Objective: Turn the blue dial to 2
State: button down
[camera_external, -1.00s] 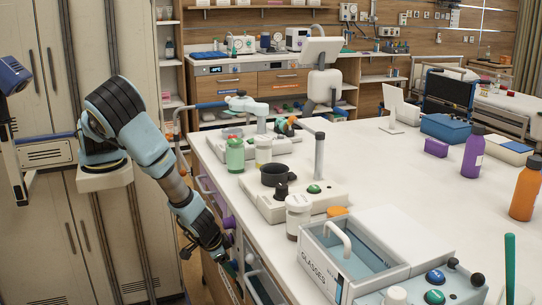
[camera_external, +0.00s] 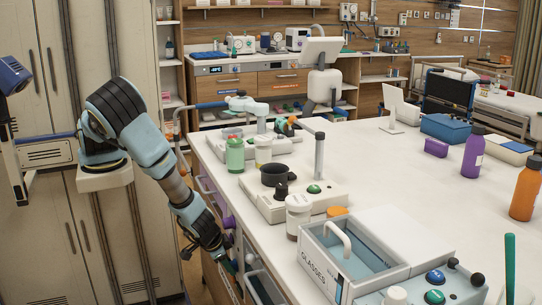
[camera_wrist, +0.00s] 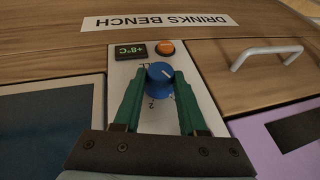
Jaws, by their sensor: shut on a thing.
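The blue dial (camera_wrist: 159,84) is on a pale upright panel (camera_wrist: 122,68) on the bench front, in the wrist view. A white pointer line on its face points toward the upper right of the picture. A digit 2 shows on the panel below the dial, partly between my fingers; another mark at its upper left is too small to read surely. My gripper (camera_wrist: 161,77) has its green fingers on either side of the dial and is shut on it. In the external view my gripper (camera_external: 228,266) is low against the bench front, and the dial cannot be made out there.
Above the dial are a display (camera_wrist: 130,51) reading +8°C and an orange button (camera_wrist: 165,47). An upside-down DRINKS BENCH label (camera_wrist: 160,22) is above them. A drawer handle (camera_wrist: 266,55) lies to the right. The white bench top (camera_external: 400,190) holds a glasses box (camera_external: 318,268) near its front edge.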

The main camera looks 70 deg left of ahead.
jog(key=shift+y, duration=0.3)
jog(key=shift+d+f+m+y, duration=0.1)
jog(key=shift+d+m+y, duration=0.2)
jog(key=shift+y, duration=0.6)
jog(key=y, duration=0.1)
jog(key=y+b, duration=0.1)
jog(key=shift+d+f+m+y, duration=0.15)
jog(key=shift+f+m+y, duration=0.15)
jog(key=shift+d+f+m+t+y+b, duration=0.15)
jog(key=shift+m+t+y+b, duration=0.25)
jog(key=shift+y+b, duration=1.2)
jog(key=shift+d+f+m+t+y+b, duration=0.15)
jog(key=shift+m+t+y+b, duration=0.25)
jog(key=shift+y+b, duration=1.15)
jog(key=shift+a, duration=0.1)
jog(key=shift+c, duration=2.3)
grip_release()
jog(key=shift+r, duration=0.1)
